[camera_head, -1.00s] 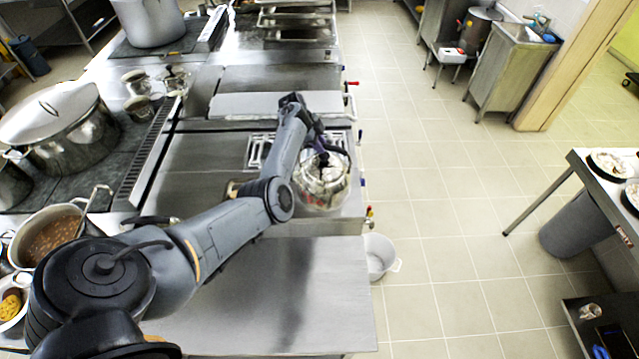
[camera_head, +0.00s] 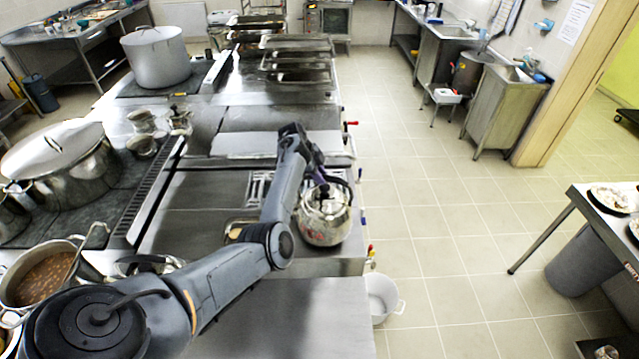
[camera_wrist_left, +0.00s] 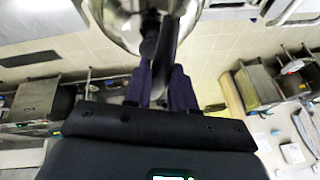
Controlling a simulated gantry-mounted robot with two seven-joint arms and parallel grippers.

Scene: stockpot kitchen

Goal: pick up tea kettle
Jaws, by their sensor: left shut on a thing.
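The tea kettle (camera_head: 325,222) is shiny, rounded metal with a dark handle. It is upright at the right side of the metal stove in the head view. My left gripper (camera_head: 318,174) is at the top of the kettle, shut on its handle. In the left wrist view the dark fingers (camera_wrist_left: 160,85) close around the dark handle, and part of the kettle's body (camera_wrist_left: 122,18) shows at the top edge. I cannot tell whether the kettle's base touches the stove. My right gripper is not in view.
A burner grate (camera_head: 258,188) lies left of the kettle. A bare steel counter (camera_head: 290,315) is in front. A white bucket (camera_head: 381,296) stands on the floor to the right. Pots, including a stew pot (camera_head: 40,282), crowd the left. The tiled aisle (camera_head: 440,220) is clear.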

